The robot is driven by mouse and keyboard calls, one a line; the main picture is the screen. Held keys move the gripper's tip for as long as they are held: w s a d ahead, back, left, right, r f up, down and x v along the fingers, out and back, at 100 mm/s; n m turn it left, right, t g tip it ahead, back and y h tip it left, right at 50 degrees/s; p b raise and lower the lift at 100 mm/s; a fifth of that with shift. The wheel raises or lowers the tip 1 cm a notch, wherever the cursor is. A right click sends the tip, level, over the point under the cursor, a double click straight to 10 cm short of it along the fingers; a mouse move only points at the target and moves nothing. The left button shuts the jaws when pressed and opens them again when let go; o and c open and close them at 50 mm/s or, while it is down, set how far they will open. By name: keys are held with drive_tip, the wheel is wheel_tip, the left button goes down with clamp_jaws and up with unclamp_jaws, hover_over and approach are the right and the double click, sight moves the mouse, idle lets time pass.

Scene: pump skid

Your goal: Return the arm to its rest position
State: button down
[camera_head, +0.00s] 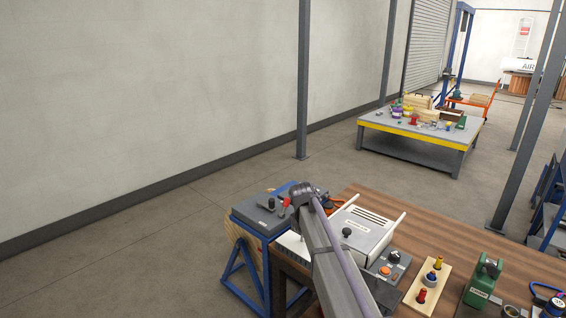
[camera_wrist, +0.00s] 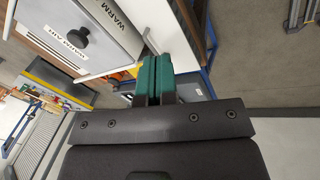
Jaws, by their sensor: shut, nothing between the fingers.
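My gripper (camera_wrist: 155,80) shows in the wrist view as two green fingers pressed together, with nothing between them. They extend from a dark bar with several screws. In the head view my arm (camera_head: 333,258) rises from the bottom middle over the workbench's left end, ending in a dark joint near the grey box. The fingers cannot be made out there. A white box with a black knob (camera_head: 352,233) stands just right of the arm; in the wrist view a knobbed box (camera_wrist: 85,40) lies left of the fingers.
The wooden workbench (camera_head: 440,225) also carries a small control box (camera_head: 387,272), a board of coloured knobs (camera_head: 427,287) and a green device (camera_head: 483,283). A grey box (camera_head: 262,215) on a blue stand is left of my arm. Open floor (camera_head: 150,255) lies further left.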

drive_tip(key=s+d+m+g+y, duration=0.1)
drive_tip(key=s+d+m, duration=0.1)
drive_tip(key=s, duration=1.4)
drive_tip(key=s+d+m+g+y, duration=0.1)
drive_tip(key=s+d+m, duration=0.1)
drive_tip(key=s, duration=1.5)
drive_tip(key=shift+s+f+m, duration=0.2)
drive_tip(key=shift+s+m, duration=0.05)
drive_tip(key=shift+m, duration=0.15)
drive_tip(key=shift+d, duration=0.15)
